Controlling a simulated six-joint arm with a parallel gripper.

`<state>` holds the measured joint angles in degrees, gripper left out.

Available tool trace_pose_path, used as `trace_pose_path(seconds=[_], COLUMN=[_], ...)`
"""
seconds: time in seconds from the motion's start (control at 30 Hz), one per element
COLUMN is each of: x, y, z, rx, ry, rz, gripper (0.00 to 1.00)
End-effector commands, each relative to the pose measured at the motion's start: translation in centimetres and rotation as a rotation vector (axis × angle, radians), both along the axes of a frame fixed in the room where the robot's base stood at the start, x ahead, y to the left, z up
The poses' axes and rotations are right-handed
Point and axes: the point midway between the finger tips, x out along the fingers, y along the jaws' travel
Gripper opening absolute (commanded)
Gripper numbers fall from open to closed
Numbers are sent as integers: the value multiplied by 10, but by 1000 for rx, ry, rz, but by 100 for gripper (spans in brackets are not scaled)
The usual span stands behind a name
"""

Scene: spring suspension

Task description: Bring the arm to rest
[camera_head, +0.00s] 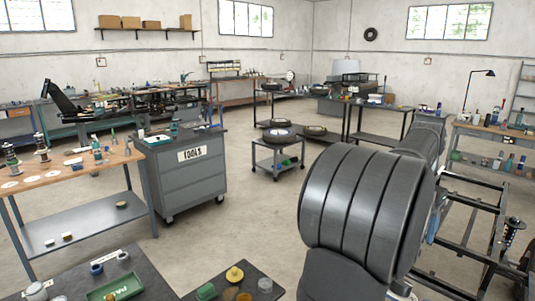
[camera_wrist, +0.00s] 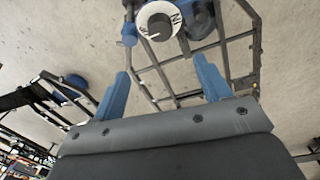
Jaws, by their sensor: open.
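My gripper (camera_wrist: 161,66) shows in the wrist view with its two blue fingers spread wide apart. Nothing is held between them. Beyond the fingertips is a white round piece (camera_wrist: 158,20) with dark lettering, with blue parts beside it, cut by the top edge. A dark metal frame (camera_wrist: 180,92) stands behind the gap over the concrete floor; I cannot tell how far off it is. In the camera_head view my thick grey arm fills the right foreground, and the gripper does not show there.
A black tubular frame (camera_head: 470,235) stands right of my arm. A grey tool cabinet (camera_head: 185,185), a wood-topped bench (camera_head: 75,172) and a low cart (camera_head: 278,150) stand left and ahead. A dark table (camera_head: 150,275) with small parts is in front. Floor between is clear.

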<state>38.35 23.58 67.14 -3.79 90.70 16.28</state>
Motion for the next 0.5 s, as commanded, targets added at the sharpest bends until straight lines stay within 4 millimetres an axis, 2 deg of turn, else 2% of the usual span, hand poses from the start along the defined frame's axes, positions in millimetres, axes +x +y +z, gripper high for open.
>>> trace_pose_path(seconds=[0.07,0.1,0.5], x=[1,0,-5], y=[1,1,-3], z=[17,3,-79], rx=[-2,3,3], ry=[-3,4,3], rz=[0,0,0], gripper=[70,70,70])
